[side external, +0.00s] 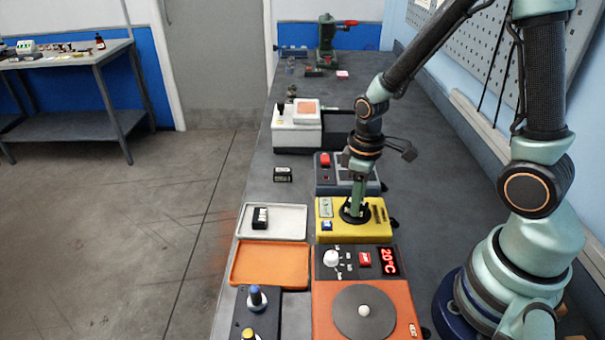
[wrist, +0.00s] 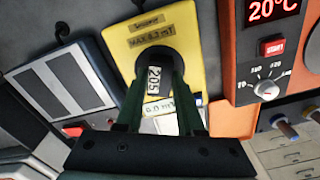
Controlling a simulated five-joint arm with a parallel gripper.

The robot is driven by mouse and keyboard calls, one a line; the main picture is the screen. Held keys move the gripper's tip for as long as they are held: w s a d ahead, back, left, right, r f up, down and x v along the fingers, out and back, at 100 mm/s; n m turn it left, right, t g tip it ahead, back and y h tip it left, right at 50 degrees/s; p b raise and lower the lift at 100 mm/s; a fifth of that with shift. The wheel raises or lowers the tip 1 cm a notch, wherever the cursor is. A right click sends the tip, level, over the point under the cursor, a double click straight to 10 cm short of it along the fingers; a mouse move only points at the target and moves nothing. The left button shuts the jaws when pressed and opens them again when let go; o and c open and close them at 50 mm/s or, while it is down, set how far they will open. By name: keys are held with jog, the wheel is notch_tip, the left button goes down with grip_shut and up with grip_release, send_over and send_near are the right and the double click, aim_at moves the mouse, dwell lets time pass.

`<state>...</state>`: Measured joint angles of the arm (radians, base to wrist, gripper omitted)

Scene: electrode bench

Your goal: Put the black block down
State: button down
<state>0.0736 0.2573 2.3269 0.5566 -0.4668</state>
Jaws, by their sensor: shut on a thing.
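My gripper (side external: 355,208) points down over the yellow device (side external: 380,229), with its fingertips at a dark round spot on the device's top. In the wrist view, the green fingers (wrist: 155,82) are shut on a small black block (wrist: 152,72) with a white label that seems to read 205. The block's lower part is hidden, so I cannot tell whether it touches the device. Another black block (side external: 283,174) with a pale label lies on the bench, left of the grey device. A black block with white parts (side external: 260,218) is in the white tray.
The white tray (side external: 290,230) and an orange tray (side external: 240,262) lie left of the yellow device. An orange hotplate (side external: 325,300) showing 20°C is in front of it. A grey device (side external: 322,184) with a red button is behind. Bare bench surrounds the loose block.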

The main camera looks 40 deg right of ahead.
jog(key=shift+f, duration=0.15)
jog(key=c, duration=0.5)
grip_release()
notch_tip(320, 180, up, 12)
notch_tip(320, 180, up, 8)
jog(key=m+t, duration=0.5)
jog(key=t, duration=0.1)
send_over(358, 224)
jog(key=shift+r, duration=0.2)
dwell(0.5)
